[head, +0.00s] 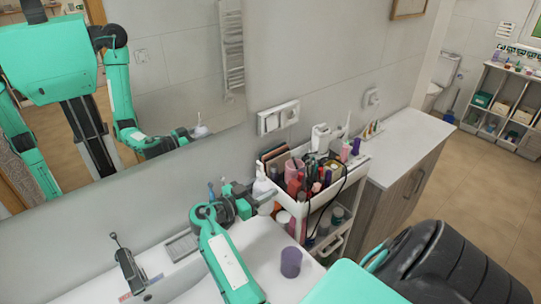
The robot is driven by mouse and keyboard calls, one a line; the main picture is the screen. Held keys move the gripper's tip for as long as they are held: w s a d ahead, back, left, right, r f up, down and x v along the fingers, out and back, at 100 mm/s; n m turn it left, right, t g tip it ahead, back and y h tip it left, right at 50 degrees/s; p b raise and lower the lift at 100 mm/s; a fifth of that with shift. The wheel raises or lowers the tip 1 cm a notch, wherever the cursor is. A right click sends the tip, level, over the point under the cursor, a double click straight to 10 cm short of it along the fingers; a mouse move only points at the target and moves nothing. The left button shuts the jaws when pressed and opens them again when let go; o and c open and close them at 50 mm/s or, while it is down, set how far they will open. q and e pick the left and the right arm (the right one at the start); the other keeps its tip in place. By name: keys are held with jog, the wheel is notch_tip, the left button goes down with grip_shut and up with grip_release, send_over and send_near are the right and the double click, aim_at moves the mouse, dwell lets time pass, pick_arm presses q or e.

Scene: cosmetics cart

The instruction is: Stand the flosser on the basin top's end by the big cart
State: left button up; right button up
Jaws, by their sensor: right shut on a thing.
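My right gripper (245,203) is above the far edge of the white basin top (262,243), near its end by the big cart. It is shut on a white object with a thin tip, which looks like the flosser (262,188). The flosser is roughly upright, and its lower part is partly hidden; I cannot tell whether it touches the surface below. The big white cart (352,172) stands just right of the basin top, its top tray full of cosmetics. My left gripper is not in view.
A purple cup (290,262) stands on the basin top, right of my right forearm. A dark tap (130,272) stands at the left. A mirror (165,80) reflects me. A wooden cabinet (405,150) stands beyond the cart, and a dark rounded object (455,265) fills the lower right.

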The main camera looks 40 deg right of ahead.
jog(key=shift+f+b, duration=2.3)
jog(key=shift+f, duration=6)
jog(key=shift+f+b, duration=0.15)
jog(key=shift+b, duration=0.15)
jog(key=o, duration=1)
jog(key=shift+o, duration=0.2)
